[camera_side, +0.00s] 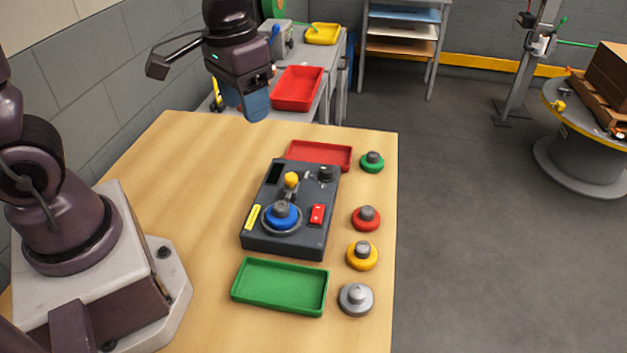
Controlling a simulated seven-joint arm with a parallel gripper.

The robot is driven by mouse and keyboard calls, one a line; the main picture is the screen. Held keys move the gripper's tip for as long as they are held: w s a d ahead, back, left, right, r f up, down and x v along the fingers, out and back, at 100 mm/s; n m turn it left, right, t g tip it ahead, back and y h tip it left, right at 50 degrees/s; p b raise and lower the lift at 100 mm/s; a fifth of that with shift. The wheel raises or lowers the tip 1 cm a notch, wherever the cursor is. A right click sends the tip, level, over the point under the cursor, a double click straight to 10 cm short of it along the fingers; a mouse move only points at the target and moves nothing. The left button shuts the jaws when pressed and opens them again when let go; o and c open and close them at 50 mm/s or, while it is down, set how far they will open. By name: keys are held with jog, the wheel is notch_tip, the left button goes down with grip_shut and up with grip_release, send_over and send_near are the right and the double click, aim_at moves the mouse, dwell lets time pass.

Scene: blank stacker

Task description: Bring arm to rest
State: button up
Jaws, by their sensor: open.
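My gripper (254,108) hangs at the top of the view, above the far side of the wooden table (190,150). Its fingers are open, and I see nothing held between them. It is well above the dark control box (260,241) and apart from it. The box carries a blue round piece (281,215), a yellow-topped lever (291,180) and a red switch (317,214). My arm's base stands at the left.
A red tray (320,154) lies behind the box and a green tray (280,287) in front. Along the right edge stand knobbed discs: green (372,162), red (366,218), yellow (362,255) and grey (356,299). The table's left part is bare.

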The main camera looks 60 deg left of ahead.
jog(key=s+d+r+m+t, duration=0.1)
jog(key=s+r+t, duration=0.3)
jog(key=s+r, duration=0.4)
jog(key=shift+s+r+t, duration=0.25)
jog(key=shift+r+t, duration=0.05)
jog(key=shift+t, duration=0.1)
